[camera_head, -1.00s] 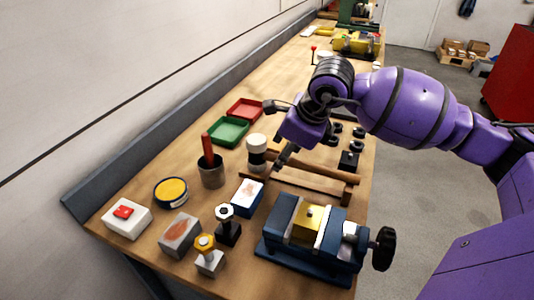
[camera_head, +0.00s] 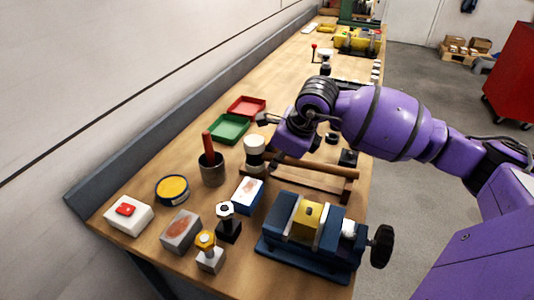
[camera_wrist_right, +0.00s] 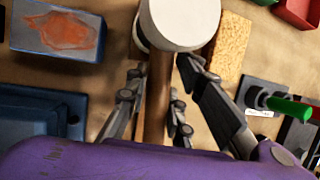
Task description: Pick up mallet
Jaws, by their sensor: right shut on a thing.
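The mallet has a pale cylindrical head with a dark band (camera_head: 254,151) and a wooden handle (camera_head: 318,166). It lies across the wooden rack (camera_head: 312,183), head to the left; I cannot tell if it is clear of the rack. My right gripper (camera_head: 274,146) is at the handle just beside the head, partly hidden by its own wrist. In the right wrist view, the fingers (camera_wrist_right: 160,85) sit on both sides of the handle (camera_wrist_right: 157,110), shut on it, below the pale head (camera_wrist_right: 180,18). My left gripper is not in view.
A blue vise (camera_head: 313,236) stands in front of the rack. A blue-and-white box (camera_head: 247,194), a cup with a red handle (camera_head: 212,169) and a green tray (camera_head: 229,129) are left of it.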

